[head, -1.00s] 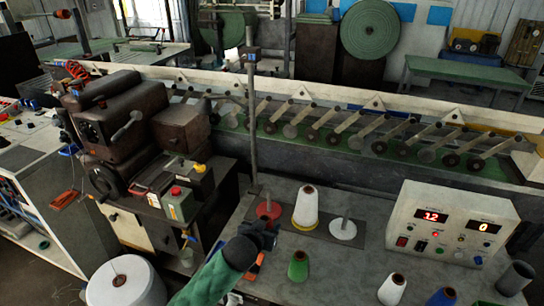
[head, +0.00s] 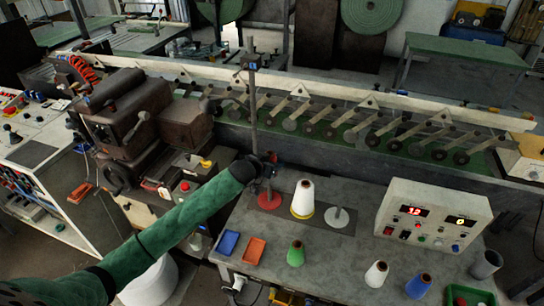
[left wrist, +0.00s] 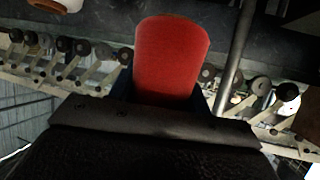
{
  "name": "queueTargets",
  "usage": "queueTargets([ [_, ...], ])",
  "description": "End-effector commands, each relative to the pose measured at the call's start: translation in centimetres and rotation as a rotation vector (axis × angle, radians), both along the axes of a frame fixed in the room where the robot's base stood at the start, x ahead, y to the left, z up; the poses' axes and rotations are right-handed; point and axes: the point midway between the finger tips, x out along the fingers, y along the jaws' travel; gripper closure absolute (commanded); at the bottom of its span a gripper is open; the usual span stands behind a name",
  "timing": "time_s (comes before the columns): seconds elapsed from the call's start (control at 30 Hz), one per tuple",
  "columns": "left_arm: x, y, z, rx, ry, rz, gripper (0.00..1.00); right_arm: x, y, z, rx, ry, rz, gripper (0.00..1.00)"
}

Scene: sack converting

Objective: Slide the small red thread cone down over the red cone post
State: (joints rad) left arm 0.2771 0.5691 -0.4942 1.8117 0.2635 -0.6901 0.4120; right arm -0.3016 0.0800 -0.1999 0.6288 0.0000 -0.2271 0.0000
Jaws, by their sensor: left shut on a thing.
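The small red thread cone (left wrist: 172,58) fills the middle of the left wrist view, between the fingers of my left gripper. In the head view only a bit of the cone (head: 274,158) shows beside my left gripper (head: 267,162), which is shut on it. The red cone post stands below on a red round base (head: 269,200) at the left end of a dark plate. The gripper and cone are above this base, apart from it. The gripper hides the post's top, so exact alignment cannot be told. My right gripper is not in view.
A vertical pole (head: 252,110) rises close behind the gripper. Green (head: 295,254), white (head: 376,274) and blue (head: 418,286) cones stand nearer; a control box (head: 432,217) is at right.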

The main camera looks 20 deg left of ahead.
Motion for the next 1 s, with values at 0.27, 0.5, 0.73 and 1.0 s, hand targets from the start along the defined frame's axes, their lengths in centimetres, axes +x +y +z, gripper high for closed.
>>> queueTargets([
  [0.27,0.2,0.1,0.1,-0.001,-0.001,-0.001,0.80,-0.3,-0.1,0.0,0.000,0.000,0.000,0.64],
  [0.5,0.2,0.1,0.2,-0.002,-0.001,0.000,0.80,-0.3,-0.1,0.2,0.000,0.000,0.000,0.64],
  [0.73,0.1,0.1,-0.7,-0.002,0.001,0.001,0.80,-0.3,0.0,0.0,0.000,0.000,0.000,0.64],
  [1.0,0.1,0.1,-2.7,-0.001,0.000,0.002,0.80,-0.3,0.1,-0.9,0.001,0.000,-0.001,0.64],
])
